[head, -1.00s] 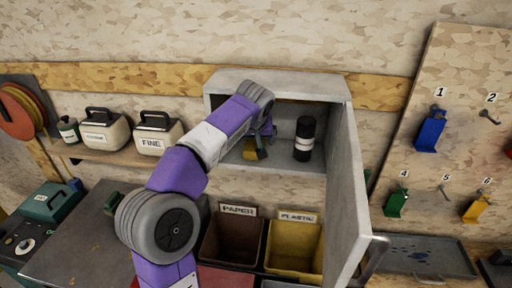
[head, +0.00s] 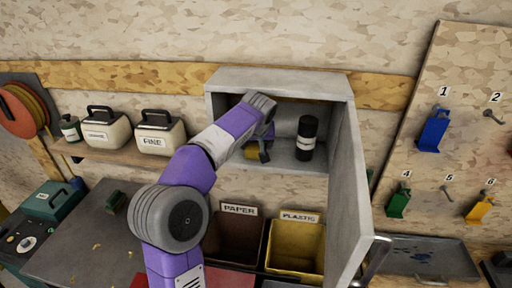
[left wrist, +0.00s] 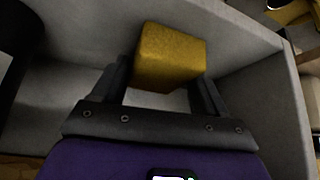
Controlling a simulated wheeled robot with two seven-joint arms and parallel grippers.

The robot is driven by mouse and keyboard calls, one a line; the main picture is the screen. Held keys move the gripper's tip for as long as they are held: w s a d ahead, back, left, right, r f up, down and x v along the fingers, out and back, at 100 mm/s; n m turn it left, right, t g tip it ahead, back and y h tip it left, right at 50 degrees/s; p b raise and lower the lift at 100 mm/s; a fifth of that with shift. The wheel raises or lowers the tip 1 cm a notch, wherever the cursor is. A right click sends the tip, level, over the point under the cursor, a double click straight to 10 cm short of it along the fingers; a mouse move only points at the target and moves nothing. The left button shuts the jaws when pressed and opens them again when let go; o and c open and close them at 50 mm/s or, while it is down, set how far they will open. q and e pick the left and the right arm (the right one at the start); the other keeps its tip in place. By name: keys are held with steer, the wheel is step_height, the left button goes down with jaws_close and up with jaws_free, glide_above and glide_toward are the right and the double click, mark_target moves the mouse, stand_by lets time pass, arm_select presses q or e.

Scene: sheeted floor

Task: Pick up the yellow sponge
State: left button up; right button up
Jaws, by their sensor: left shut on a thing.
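The yellow sponge (left wrist: 170,58) is a block held between the two dark fingers of my left gripper (left wrist: 165,80) in the left wrist view. In the head view the sponge (head: 251,154) shows small inside the open grey cabinet (head: 280,85), partly behind the left gripper (head: 262,152). My left arm reaches into the cabinet from the lower left. I cannot tell whether the sponge touches the cabinet floor. My right gripper is not in view.
A black bottle with a white label (head: 306,138) stands in the cabinet, right of the sponge. The cabinet door (head: 347,190) is open on the right. Paper (head: 236,237) and plastic (head: 296,245) bins stand below. A grey bench (head: 85,240) is at the left.

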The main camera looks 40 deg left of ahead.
arm_select(q)
steer(key=shift+r, duration=0.1)
steer(key=shift+r, duration=0.25)
steer(key=s+d+b, duration=0.1)
steer(key=s+d, duration=0.3)
steer(key=s+d+b, duration=0.1)
steer(key=s+d, duration=0.2)
steer(key=s, duration=0.2)
steer(key=s+d+b, duration=0.1)
steer(key=s+d, duration=0.3)
steer(key=shift+s+d+r, duration=0.3)
steer(key=shift+s+r, duration=0.1)
